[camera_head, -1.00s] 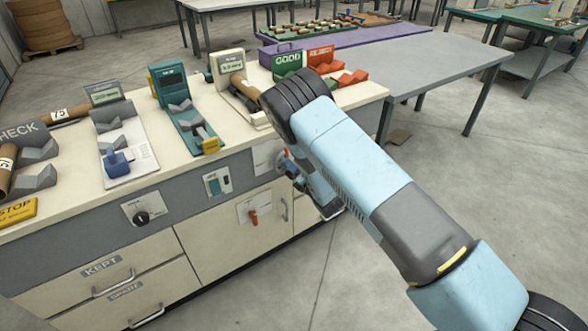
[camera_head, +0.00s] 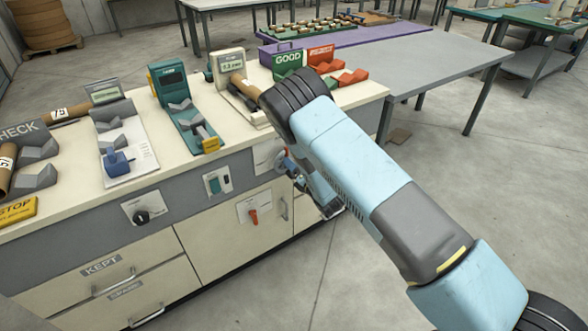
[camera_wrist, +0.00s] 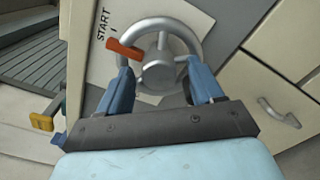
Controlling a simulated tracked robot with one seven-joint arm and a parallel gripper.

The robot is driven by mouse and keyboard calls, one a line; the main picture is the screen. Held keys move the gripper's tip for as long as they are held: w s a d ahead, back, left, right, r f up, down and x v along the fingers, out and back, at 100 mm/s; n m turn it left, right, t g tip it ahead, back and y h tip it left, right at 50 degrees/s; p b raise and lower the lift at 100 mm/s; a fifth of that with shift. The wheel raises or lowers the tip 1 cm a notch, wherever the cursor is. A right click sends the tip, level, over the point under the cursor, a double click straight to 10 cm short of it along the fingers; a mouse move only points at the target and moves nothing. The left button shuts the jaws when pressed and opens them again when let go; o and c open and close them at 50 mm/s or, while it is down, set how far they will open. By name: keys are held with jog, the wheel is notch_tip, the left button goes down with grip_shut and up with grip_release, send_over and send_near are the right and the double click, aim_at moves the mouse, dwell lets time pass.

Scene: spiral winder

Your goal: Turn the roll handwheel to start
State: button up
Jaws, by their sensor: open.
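The roll handwheel (camera_wrist: 158,68) is a grey metal ring with a round hub and a red-orange handle or pointer (camera_wrist: 125,49) at its left. It sits on a pale plate marked START (camera_wrist: 103,25) in the wrist view. My gripper (camera_wrist: 160,82) is open, its two blue fingers on either side of the hub, at the lower part of the ring. I cannot tell whether the fingers touch the ring. In the head view, my gripper (camera_head: 290,165) is at the cabinet front, and my arm hides most of the handwheel.
The cream bench (camera_head: 100,225) holds several gauges and cradles. Its front carries a black knob (camera_head: 141,217), a switch (camera_head: 217,184) and a red lever (camera_head: 253,216). A drawer handle (camera_wrist: 278,112) is right of the wheel. A grey table (camera_head: 430,60) stands behind; open floor lies right.

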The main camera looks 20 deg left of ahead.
jog(key=v, duration=1.3)
jog(key=shift+s+d, duration=0.2)
jog(key=shift+s, duration=0.1)
